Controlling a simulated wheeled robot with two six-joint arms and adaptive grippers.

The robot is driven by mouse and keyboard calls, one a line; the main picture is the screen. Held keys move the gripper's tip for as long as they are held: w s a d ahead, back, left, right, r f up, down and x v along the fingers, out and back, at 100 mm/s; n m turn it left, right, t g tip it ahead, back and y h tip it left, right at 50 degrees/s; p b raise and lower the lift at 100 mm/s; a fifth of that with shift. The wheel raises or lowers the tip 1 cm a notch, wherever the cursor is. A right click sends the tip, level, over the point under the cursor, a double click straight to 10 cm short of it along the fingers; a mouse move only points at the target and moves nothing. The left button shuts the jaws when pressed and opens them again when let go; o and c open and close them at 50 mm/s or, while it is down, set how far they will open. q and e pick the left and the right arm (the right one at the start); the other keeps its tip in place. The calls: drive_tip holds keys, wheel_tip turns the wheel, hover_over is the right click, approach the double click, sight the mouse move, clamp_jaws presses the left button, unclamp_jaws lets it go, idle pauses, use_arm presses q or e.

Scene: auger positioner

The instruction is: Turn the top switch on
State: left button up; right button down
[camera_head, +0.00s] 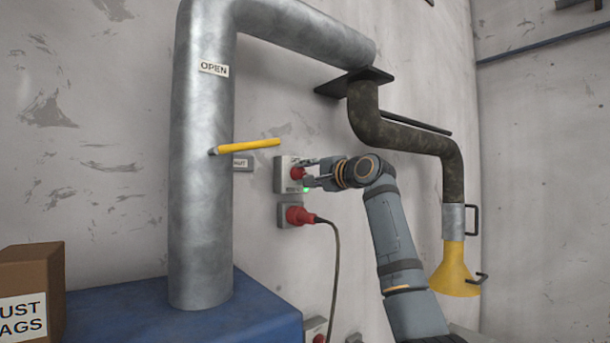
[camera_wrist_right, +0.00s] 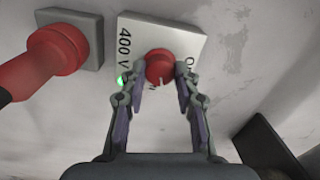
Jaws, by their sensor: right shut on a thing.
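The top switch is a red round knob (camera_head: 296,173) on a white box (camera_head: 282,176) on the wall. In the right wrist view the red knob (camera_wrist_right: 160,64) sits on the white plate (camera_wrist_right: 190,42), which is printed "400 V". A green light (camera_wrist_right: 122,79) glows at the plate's edge. My right gripper (camera_head: 307,173) reaches the knob from the right. In its wrist view its two fingers (camera_wrist_right: 161,76) are on either side of the knob, shut on it. The lettering around the knob is partly hidden by the fingers. My left gripper is not in view.
A red plug (camera_head: 298,215) with a hanging cable sits in a socket just below. A grey pipe (camera_head: 202,200) with a yellow handle (camera_head: 249,145) stands left on a blue housing (camera_head: 260,310). A dark hose (camera_head: 408,135) with a yellow nozzle (camera_head: 456,268) hangs to the right.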

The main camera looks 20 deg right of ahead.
drive_tip(key=shift+m, duration=2)
drive_tip(key=shift+f, duration=0.1)
drive_tip(key=c, duration=1.2)
unclamp_jaws()
drive_tip(key=shift+o, duration=1.1)
drive_tip(key=shift+s+d, duration=0.1)
drive_tip(key=shift+d, duration=0.05)
